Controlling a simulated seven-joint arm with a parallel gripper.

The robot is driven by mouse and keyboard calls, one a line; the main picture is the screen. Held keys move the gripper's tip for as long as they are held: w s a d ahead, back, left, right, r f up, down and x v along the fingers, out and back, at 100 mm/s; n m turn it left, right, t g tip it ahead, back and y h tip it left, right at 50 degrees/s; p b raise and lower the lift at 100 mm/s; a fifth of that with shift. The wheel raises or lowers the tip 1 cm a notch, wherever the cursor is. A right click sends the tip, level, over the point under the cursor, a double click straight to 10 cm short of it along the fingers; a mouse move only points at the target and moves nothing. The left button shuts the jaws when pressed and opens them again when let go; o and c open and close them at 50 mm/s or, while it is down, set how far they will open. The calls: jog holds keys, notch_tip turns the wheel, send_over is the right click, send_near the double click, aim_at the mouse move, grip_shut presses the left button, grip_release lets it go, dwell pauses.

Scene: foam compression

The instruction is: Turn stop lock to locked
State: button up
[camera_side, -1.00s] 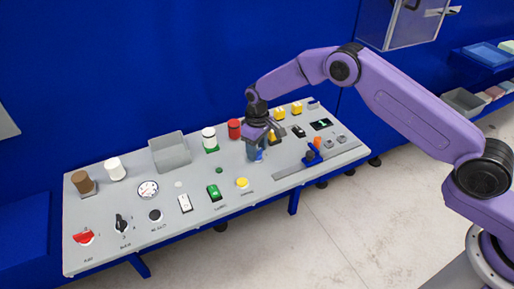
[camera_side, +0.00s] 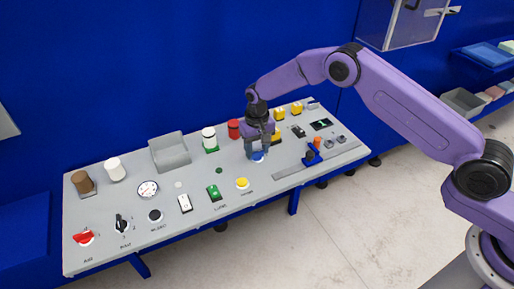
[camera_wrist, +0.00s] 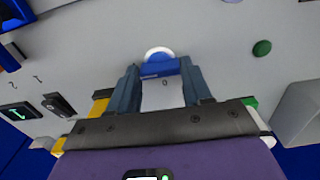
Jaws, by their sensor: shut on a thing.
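The stop lock is a blue knob (camera_wrist: 160,68) with a white round rim behind it, seen between my fingers in the wrist view. A small dark mark shows on the panel just below it in that view. In the side view only a little blue of the knob (camera_side: 258,157) shows under my gripper (camera_side: 258,150). My gripper also shows in the wrist view (camera_wrist: 162,80), with one finger on each side of the knob, shut on it. The fingers hide much of the knob in the side view, and I cannot read its setting.
The grey panel (camera_side: 130,255) holds several other controls around the knob. A red cylinder (camera_side: 234,129) and a white one (camera_side: 209,137) stand to the left, and an orange-and-blue slider (camera_side: 314,147) to the right. A grey bin (camera_side: 170,152) sits farther left.

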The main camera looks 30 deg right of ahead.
aim_at(257, 152)
dwell(0.3)
jog(key=o, duration=1.1)
jog(key=shift+c, duration=0.2)
jog(key=shift+r, duration=0.1)
notch_tip(257, 152, up, 17)
jog(key=shift+r, duration=0.15)
